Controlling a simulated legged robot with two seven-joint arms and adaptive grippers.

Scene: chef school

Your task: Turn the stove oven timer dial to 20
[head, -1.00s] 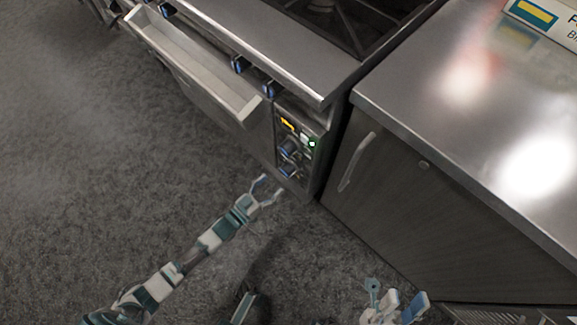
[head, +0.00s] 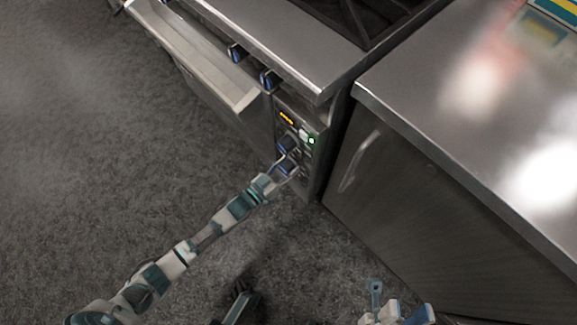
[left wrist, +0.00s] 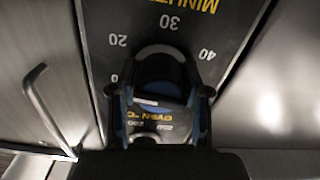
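The oven timer dial (head: 286,167) is the lower knob on the stove's control panel. In the left wrist view the timer dial (left wrist: 163,72) is upside down, with 20, 30, 40 and MINUTES printed around it. My left gripper (head: 282,165) is at this dial, its fingers open on either side of it; contact is hard to tell. It also shows in the left wrist view (left wrist: 161,95). The dial's exact pointer setting cannot be read. My right gripper (head: 398,300) is open and empty at the bottom of the head view.
The upper knob (head: 287,143) sits just above the timer dial, with a lit display (head: 286,117) and a green light above it. A steel-topped cabinet (head: 440,110) stands at the right.

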